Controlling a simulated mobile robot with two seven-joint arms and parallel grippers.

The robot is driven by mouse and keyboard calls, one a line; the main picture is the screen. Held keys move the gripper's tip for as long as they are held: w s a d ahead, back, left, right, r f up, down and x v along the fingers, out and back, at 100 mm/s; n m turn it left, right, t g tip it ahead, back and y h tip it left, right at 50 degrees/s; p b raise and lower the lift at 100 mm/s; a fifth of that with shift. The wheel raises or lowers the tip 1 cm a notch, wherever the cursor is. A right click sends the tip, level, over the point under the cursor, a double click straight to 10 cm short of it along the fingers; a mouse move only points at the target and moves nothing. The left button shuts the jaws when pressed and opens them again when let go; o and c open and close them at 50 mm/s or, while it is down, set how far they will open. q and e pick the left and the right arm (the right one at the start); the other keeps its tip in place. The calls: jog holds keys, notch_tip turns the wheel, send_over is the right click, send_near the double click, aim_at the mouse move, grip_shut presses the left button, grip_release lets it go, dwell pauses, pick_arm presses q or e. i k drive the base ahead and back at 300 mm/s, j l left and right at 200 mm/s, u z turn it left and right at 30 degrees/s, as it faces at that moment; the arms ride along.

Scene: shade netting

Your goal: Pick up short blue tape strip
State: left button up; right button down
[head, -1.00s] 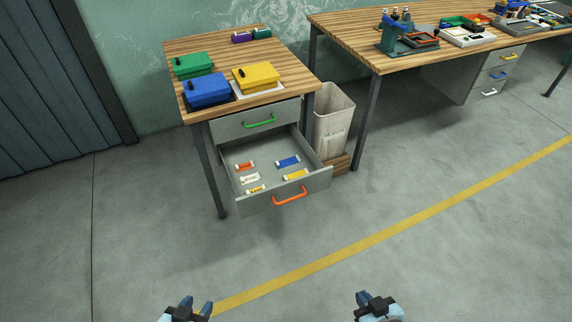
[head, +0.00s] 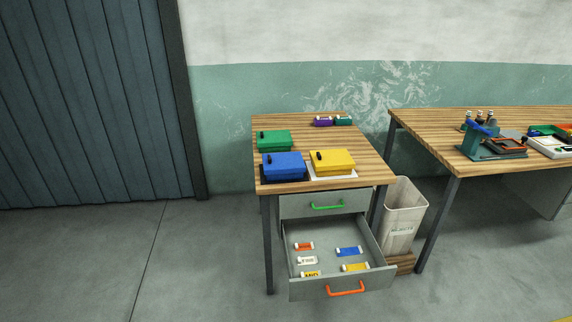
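A short blue strip with white ends (head: 349,251) lies flat in the open lower drawer (head: 374,247) of the small wooden-topped desk, at the back right of the drawer's contents. An orange strip (head: 304,246) lies to its left and a yellow strip (head: 355,267) lies in front of it. A white strip (head: 307,260) and a yellow-and-black labelled strip (head: 311,274) lie at the drawer's left side. Neither of my grippers shows in the head view now.
On the desk stand a green box (head: 274,140), a blue box (head: 284,166) and a yellow box (head: 332,161). A pale bin (head: 402,217) stands right of the drawer. A longer workbench (head: 440,132) is further right. The floor (head: 200,265) at left is clear.

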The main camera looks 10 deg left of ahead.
aim_at(355, 250)
jog(key=i+l+u, duration=0.55)
jog(key=i+l, duration=0.25)
jog(key=i+l+u, duration=0.25)
jog(key=i+l, duration=0.15)
jog(key=i+l+u, duration=0.3)
jog(key=l, duration=0.35)
